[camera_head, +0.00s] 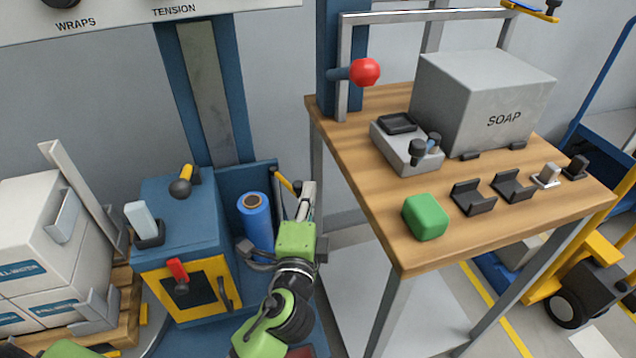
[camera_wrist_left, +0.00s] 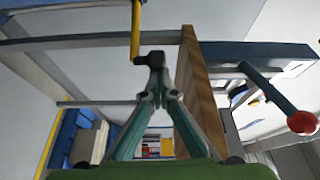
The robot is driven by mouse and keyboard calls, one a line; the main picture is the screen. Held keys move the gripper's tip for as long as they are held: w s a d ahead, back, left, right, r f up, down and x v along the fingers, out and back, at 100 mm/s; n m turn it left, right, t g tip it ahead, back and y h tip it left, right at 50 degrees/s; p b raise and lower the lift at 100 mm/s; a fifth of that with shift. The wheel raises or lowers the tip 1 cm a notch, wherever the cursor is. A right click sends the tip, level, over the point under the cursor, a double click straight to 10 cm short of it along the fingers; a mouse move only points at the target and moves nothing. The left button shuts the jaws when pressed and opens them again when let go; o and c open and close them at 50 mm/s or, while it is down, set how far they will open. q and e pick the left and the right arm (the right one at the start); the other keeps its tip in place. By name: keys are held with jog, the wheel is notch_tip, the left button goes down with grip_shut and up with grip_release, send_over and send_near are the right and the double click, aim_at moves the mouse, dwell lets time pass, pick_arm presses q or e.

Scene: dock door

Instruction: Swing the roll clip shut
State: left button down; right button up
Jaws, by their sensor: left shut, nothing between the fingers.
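The roll clip (camera_head: 285,182) is a yellow bar with a dark end, beside the blue film roll (camera_head: 257,225) on the blue wrapping machine. In the left wrist view the yellow clip (camera_wrist_left: 135,32) runs down from the top edge. My left gripper (camera_head: 306,190) is beside the clip's dark end, at the right of the roll. In the left wrist view its fingers meet at the tips (camera_wrist_left: 154,70), shut and empty, close to the yellow bar's lower end. Whether they touch it I cannot tell. My right gripper is not in view.
A wooden table (camera_head: 400,238) stands close right of my left arm, with a green block (camera_head: 425,217) and a grey SOAP box (camera_head: 482,102) on it. A red-knobbed lever (camera_head: 364,72) projects above its left corner. White boxes (camera_head: 45,245) stand on a pallet at left.

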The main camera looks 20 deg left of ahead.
pick_arm(q)
jog(key=s+a+h+p, duration=0.1)
jog(key=s+a, duration=0.3)
jog(key=a, duration=0.2)
jog(key=shift+s+m, duration=0.3)
jog(key=shift+s, duration=0.1)
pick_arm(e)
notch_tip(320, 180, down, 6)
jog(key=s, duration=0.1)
pick_arm(q)
jog(key=shift+a, duration=0.1)
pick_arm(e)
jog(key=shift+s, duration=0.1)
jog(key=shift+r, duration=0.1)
